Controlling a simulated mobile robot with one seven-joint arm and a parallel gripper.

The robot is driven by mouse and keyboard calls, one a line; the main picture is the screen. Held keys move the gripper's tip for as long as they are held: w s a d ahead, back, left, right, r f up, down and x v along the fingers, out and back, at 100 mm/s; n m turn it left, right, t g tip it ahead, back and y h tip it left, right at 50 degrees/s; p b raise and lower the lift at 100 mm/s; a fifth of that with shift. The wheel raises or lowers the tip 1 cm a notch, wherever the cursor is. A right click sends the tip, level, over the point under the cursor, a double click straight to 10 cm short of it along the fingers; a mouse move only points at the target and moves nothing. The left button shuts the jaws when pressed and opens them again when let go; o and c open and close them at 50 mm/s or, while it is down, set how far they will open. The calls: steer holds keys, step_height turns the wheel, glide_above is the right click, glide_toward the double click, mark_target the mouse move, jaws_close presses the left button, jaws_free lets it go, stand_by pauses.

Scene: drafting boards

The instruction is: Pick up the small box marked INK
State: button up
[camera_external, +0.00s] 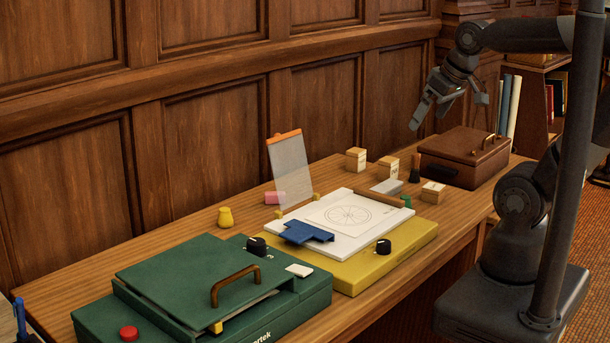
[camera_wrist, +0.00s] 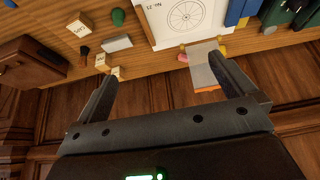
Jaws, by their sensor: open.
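Three small pale boxes with printed labels stand on the wooden desk. One (camera_external: 356,159) is at the back near the wall, one (camera_external: 388,168) is just right of it, and one (camera_external: 433,192) is nearer the front edge. The labels are too small to tell which reads INK. In the wrist view the front box (camera_wrist: 80,27) is at upper left, with the other two (camera_wrist: 101,61) (camera_wrist: 118,73) close together below it. My gripper (camera_external: 452,104) is open and empty, high above the desk's right part. Its spread fingers (camera_wrist: 162,70) show in the wrist view.
A brown handled case (camera_external: 464,157) stands right of the boxes. A grey block (camera_external: 387,187) and a dark brush (camera_external: 415,170) sit among them.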

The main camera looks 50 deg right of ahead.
steer(key=shift+s+a+f, duration=0.1)
steer(key=shift+s+f, duration=0.05)
steer(key=shift+s, duration=0.2)
steer(key=c, duration=0.6)
steer(key=shift+c, duration=0.2)
steer(key=shift+w, duration=0.15)
